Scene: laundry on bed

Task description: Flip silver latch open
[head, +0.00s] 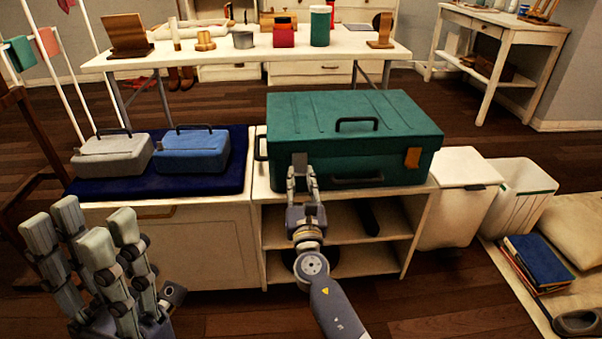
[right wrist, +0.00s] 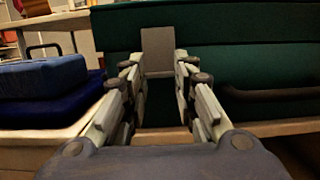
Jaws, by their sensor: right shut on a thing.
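A green case (head: 350,130) lies closed on the white shelf unit. The silver latch (head: 299,159) is a grey plate on the left part of its front face. It also shows in the right wrist view (right wrist: 157,48), upright between the fingertips. My right gripper (head: 302,174) is shut on the silver latch; its fingers stand on either side of the plate's lower part. An orange latch (head: 412,157) is on the right part of the case front. My left gripper (head: 85,225) is open and empty at the lower left, away from the case.
A grey case (head: 112,158) and a blue case (head: 193,152) sit on a dark blue mat (head: 165,187) left of the green case. A white bin (head: 455,205) stands to the right. A white table (head: 240,56) with small items stands behind.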

